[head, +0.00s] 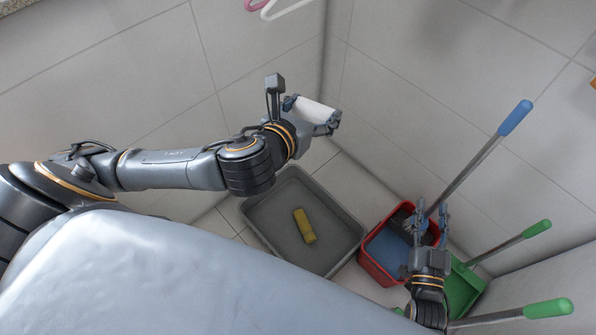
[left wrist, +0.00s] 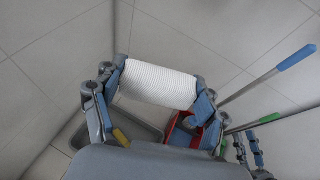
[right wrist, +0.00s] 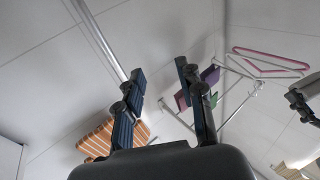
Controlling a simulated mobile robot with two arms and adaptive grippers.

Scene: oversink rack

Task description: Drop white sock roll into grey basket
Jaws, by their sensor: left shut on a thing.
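The white sock roll (head: 316,110) is held up in the air above the far side of the grey basket. In the left wrist view the ribbed white sock roll (left wrist: 158,83) spans between the two fingers. My left gripper (head: 312,116) is shut on it, one finger at each end. The grey basket (head: 262,220) is a shallow tub on the floor, with a yellow roll (head: 304,226) lying in it. My right gripper (head: 431,218) is over the red bucket, and its fingers stand apart with nothing between them in the right wrist view (right wrist: 160,70).
A red bucket (head: 367,262) stands right of the basket. A blue-ended pole (head: 475,168) rises beside my right gripper. Green-handled tools (head: 520,236) and a green dustpan (head: 463,292) are at the right. Tiled walls close in the corner. Pink and white hangers (head: 285,8) are at the top.

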